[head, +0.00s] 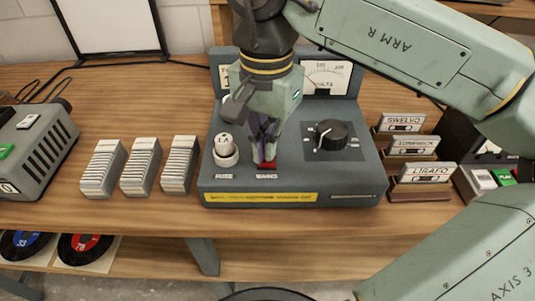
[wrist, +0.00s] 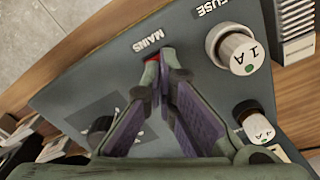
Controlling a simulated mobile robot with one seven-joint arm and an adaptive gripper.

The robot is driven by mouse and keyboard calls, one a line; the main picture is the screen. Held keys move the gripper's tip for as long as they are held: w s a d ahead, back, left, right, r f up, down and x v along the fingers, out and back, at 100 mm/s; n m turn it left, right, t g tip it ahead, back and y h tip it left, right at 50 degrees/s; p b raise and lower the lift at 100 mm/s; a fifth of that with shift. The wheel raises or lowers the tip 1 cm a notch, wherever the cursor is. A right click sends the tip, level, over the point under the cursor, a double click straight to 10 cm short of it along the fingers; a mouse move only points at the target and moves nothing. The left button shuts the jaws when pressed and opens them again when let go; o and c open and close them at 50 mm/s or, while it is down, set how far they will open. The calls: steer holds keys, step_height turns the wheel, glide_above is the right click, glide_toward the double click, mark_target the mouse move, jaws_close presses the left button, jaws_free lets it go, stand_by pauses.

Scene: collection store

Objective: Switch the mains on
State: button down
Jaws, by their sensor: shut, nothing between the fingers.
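The grey power supply box (head: 350,180) stands on the wooden bench. Its red mains switch (head: 267,165) sits above the MAINS label, and a small red part of the switch shows in the wrist view (wrist: 151,58). My gripper (head: 264,158) points down at the switch, shut and empty, with its fingertips at or just over it. I cannot tell whether they touch it. The fingertips (wrist: 160,52) hide most of the switch in the wrist view, so its position cannot be read.
A fuse holder (head: 226,152) stands just left of the switch and a black knob (head: 331,135) to its right. The volts meter (head: 326,78) is behind. Cassettes (head: 426,173) stand to the right, and stacks of white cards (head: 140,167) to the left.

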mark_target(267, 162)
steer(key=shift+f+b, duration=0.6)
steer(key=shift+f, duration=0.2)
steer(key=shift+r, duration=0.1)
steer(key=shift+r+p, duration=2.65)
steer(key=shift+r, duration=0.8)
steer(key=shift+s, duration=0.1)
